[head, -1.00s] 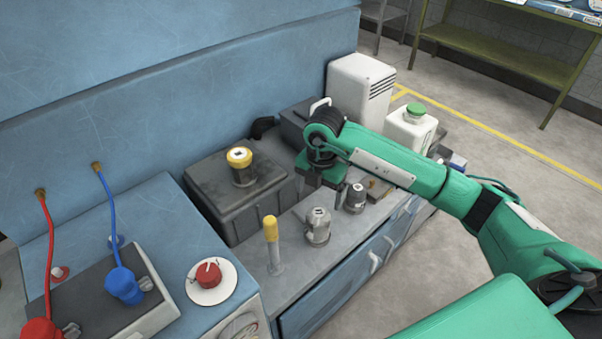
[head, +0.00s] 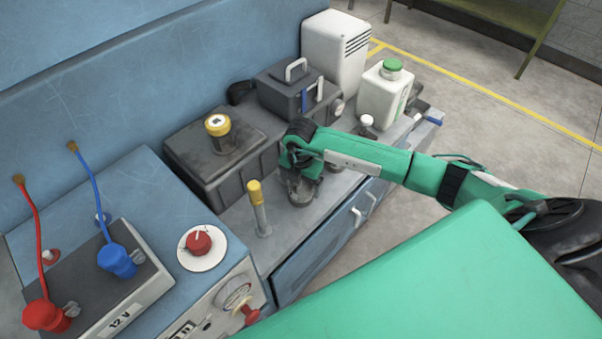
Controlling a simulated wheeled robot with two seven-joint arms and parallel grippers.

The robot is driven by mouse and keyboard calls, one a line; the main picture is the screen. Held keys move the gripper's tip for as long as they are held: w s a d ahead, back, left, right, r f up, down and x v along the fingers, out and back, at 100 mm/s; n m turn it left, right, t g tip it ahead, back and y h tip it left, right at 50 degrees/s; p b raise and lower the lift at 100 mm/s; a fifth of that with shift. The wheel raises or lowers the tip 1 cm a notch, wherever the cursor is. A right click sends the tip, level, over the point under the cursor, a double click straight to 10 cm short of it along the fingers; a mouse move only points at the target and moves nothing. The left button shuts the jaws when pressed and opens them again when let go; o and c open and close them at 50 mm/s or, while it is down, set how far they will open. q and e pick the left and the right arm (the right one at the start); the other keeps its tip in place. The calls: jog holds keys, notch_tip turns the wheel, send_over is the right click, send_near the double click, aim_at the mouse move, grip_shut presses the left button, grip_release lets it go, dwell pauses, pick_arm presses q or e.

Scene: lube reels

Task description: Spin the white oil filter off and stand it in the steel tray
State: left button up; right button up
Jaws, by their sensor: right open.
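My right gripper (head: 303,187) is open and points down over the narrow grey bench ledge, at the spot of a grey metal fitting that it mostly covers. I cannot tell whether its fingers touch that fitting. A small white-topped piece (head: 367,121) stands beyond my right forearm, its lower part hidden by the arm. It may be the white oil filter, but I cannot be sure. I cannot pick out a steel tray. My left gripper is not in view.
A dark box with a yellow-capped neck (head: 217,125) stands left of the gripper. A yellow-topped rod (head: 257,195) stands nearer. Behind are a handled grey case (head: 290,95), a green-capped white jug (head: 383,90) and a white unit (head: 335,50). A red knob (head: 199,240) is front left.

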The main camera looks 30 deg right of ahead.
jog(key=shift+f, duration=0.25)
jog(key=c, duration=1.3)
jog(key=shift+o, duration=0.2)
jog(key=shift+f+n+b, duration=0.1)
jog(key=shift+n+b, duration=0.45)
jog(key=shift+n, duration=0.45)
jog(key=n+b, duration=0.1)
jog(key=n, duration=0.1)
jog(key=shift+d+n, duration=0.15)
jog(key=shift+n, duration=0.25)
jog(key=shift+d, duration=0.1)
jog(key=shift+s+r, duration=0.1)
jog(key=shift+r, duration=0.1)
